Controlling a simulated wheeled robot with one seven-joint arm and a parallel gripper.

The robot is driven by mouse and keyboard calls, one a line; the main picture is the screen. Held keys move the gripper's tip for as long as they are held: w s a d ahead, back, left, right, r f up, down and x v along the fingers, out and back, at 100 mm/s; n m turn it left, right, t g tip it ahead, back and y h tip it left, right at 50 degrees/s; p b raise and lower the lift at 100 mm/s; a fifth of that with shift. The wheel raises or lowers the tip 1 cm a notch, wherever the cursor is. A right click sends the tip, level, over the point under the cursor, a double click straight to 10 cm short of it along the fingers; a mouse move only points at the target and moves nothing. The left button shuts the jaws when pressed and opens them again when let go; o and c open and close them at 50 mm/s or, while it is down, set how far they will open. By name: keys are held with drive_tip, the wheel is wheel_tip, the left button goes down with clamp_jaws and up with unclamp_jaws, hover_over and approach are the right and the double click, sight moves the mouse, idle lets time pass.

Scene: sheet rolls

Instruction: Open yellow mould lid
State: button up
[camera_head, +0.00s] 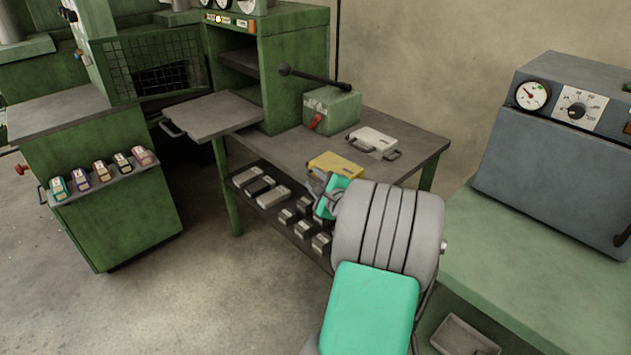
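The yellow mould (335,163) lies on the grey-topped bench (291,149), near its front edge. It looks flat and its lid appears shut, though its near side is partly hidden by my arm. My gripper (320,181) is at the mould's near side, close to the front edge of the bench. Its fingers are small and partly hidden, so I cannot tell whether they touch the mould or are open or shut.
A white mould (373,140) with a handle lies behind and right of the yellow one. A green box (331,109) with a dark lever stands behind. A shelf below holds several grey blocks (273,197). A blue-grey machine (552,150) stands on the green bench (505,255) at right.

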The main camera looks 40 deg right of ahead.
drive_tip(key=shift+c, duration=0.3)
drive_tip(key=c, duration=0.6)
clamp_jaws()
drive_tip(key=shift+a+f, duration=0.15)
drive_tip(key=shift+f, duration=0.1)
